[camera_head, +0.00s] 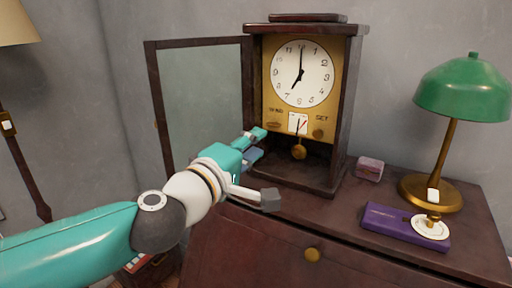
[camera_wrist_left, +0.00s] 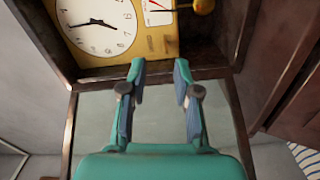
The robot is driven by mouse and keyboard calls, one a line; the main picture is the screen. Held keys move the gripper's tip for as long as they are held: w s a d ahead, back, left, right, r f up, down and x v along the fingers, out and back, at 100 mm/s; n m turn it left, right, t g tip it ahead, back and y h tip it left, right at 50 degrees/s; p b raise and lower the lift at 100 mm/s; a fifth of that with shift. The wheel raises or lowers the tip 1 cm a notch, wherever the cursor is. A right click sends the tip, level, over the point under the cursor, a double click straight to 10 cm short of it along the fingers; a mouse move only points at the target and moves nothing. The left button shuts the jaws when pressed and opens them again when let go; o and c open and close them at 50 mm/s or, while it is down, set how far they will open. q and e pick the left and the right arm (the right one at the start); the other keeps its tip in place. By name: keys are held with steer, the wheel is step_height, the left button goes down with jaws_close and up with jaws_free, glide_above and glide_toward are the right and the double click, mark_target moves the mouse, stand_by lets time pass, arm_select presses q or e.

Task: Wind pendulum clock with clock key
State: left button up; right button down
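The pendulum clock (camera_head: 347,95) stands on the cabinet with its glass door (camera_head: 203,100) swung open to the left. Its white dial (camera_head: 302,74) sits on a gold plate marked WIND and SET, with the pendulum bob (camera_head: 299,152) below. A small gold piece (camera_head: 274,124) shows under WIND; I cannot tell whether it is the clock key. A round knob (camera_head: 319,133) is under SET. My left gripper (camera_head: 259,145) is open in front of the clock's lower left. In the left wrist view, its fingers (camera_wrist_left: 159,70) are apart and empty, near the gold plate (camera_wrist_left: 155,48). My right gripper is out of view.
A green lamp (camera_head: 463,90) stands at the right of the cabinet top (camera_head: 330,208). Before it lies a purple box (camera_head: 385,219) with a white disc (camera_head: 430,229). A small pinkish box (camera_head: 369,168) sits beside the clock. The open door bounds the left side.

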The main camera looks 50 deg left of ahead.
mark_target(273, 125)
arm_select(q)
steer(key=shift+s+d+f, duration=0.1)
steer(key=shift+s, duration=0.2)
